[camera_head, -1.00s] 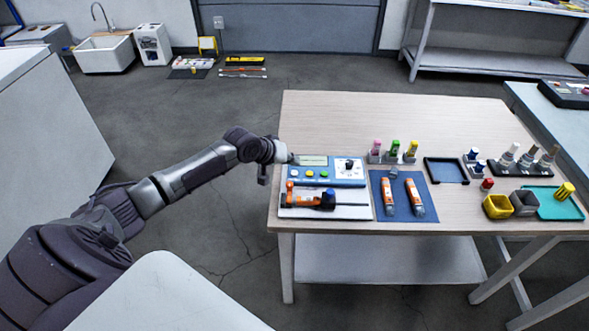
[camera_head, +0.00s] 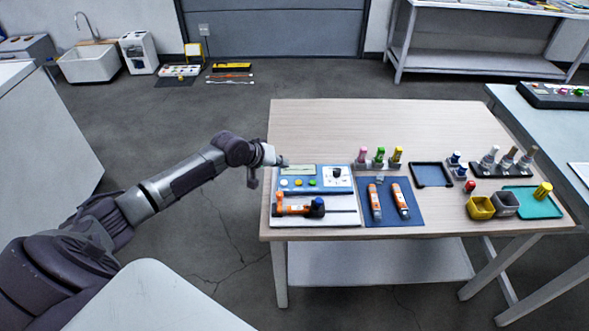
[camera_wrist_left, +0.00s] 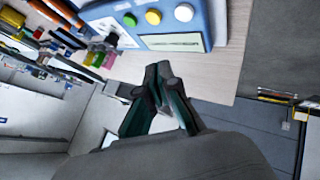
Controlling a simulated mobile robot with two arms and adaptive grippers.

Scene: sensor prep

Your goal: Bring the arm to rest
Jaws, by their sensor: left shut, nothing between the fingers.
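My left arm (camera_head: 165,185) reaches in from the left of the head view. My left gripper (camera_head: 279,160) is at the left edge of the wooden table (camera_head: 330,115), beside the blue control box (camera_head: 340,183). In the left wrist view the fingers of my left gripper (camera_wrist_left: 157,82) are together with nothing between them. The blue control box (camera_wrist_left: 218,20) shows there with its buttons and display, apart from the fingertips. My right gripper is not in view.
An orange-handled tool (camera_head: 300,208) lies in front of the box. Two orange-and-grey tubes (camera_head: 374,200) lie on a blue mat (camera_head: 412,217). Colored-top vials (camera_head: 397,155), a black tray (camera_head: 448,180), and yellow (camera_head: 480,208) and grey bins stand to the right.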

